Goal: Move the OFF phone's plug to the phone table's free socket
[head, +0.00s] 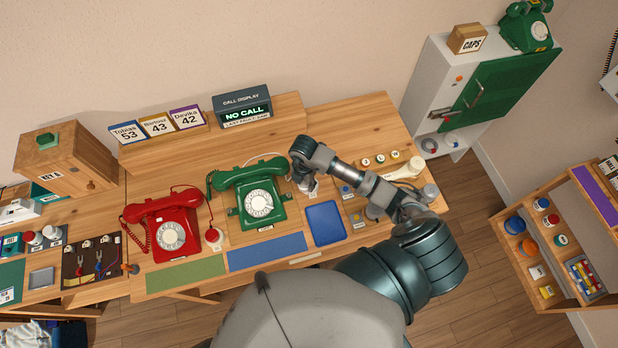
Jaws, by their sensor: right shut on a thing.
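A green dial phone (257,200) stands on the table, with a red dial phone (168,232) to its left. I cannot read which is marked OFF. My right gripper (308,186) is just right of the green phone, pointing down, shut on a small pale thing that looks like a plug. A pale cord (262,157) curves behind the green phone toward this gripper. The gripper hides most of the plug and whatever is under it. My left gripper is out of view.
A call display (243,110) reading NO CALL and number cards stand on the back shelf. A wooden box (65,165) stands at left, a grey cabinet (440,75) at right. Coloured mats line the front edge.

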